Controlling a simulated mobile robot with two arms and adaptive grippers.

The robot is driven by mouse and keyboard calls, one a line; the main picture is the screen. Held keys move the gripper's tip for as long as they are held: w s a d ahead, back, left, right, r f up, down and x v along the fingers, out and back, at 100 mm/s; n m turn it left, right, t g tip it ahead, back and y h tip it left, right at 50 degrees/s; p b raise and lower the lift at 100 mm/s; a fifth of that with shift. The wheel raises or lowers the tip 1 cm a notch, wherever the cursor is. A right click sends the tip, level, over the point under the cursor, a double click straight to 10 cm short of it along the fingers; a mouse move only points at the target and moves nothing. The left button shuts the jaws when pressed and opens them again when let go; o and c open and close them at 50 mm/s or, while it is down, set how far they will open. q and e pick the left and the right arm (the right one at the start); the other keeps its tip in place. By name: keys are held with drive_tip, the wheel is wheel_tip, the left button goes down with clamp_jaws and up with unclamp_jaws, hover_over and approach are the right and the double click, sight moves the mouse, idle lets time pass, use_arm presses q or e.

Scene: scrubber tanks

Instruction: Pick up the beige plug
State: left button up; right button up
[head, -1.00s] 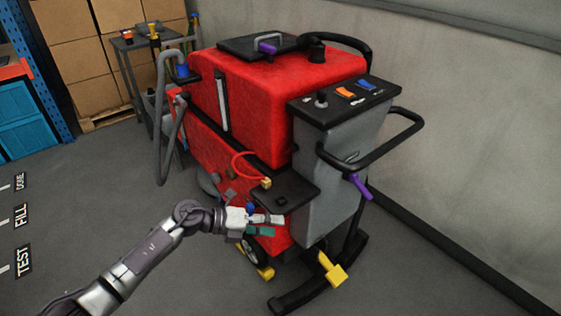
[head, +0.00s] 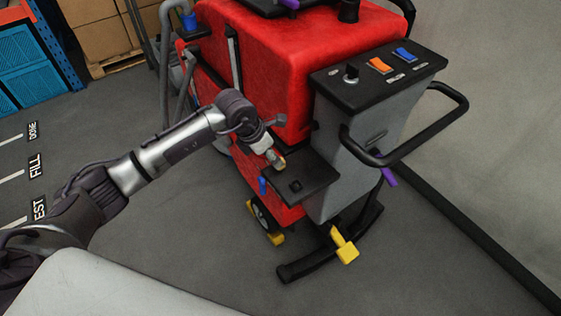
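The beige plug (head: 279,163) shows as a small tan piece at the inner edge of the black shelf (head: 314,184) on the red scrubber's side. My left gripper (head: 270,146) comes in from the left just above the plug, its fingers pointing down towards it. The fingers overlap the plug's upper end in this view, and I cannot tell whether they are closed on it. The red cord by the plug is hidden behind my gripper. My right gripper is not in view.
The red scrubber body (head: 275,60) stands close behind my gripper. The grey control column (head: 350,160) with its black handlebar (head: 455,96) is to the right. A blue handle (head: 263,186) hangs beside the shelf.

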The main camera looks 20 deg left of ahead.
use_arm(q)
drive_tip(key=shift+w+d+f, duration=0.2)
drive_tip(key=shift+d+f, duration=0.05)
drive_tip(key=shift+f, duration=0.2)
drive_tip(key=p+x, duration=0.1)
drive_tip(key=x, duration=0.2)
drive_tip(key=shift+w+d+f, duration=0.2)
drive_tip(key=shift+w+d, duration=0.05)
drive_tip(key=shift+w+d+f, duration=0.1)
drive_tip(key=shift+f, duration=0.25)
drive_tip(key=c, duration=0.3)
clamp_jaws()
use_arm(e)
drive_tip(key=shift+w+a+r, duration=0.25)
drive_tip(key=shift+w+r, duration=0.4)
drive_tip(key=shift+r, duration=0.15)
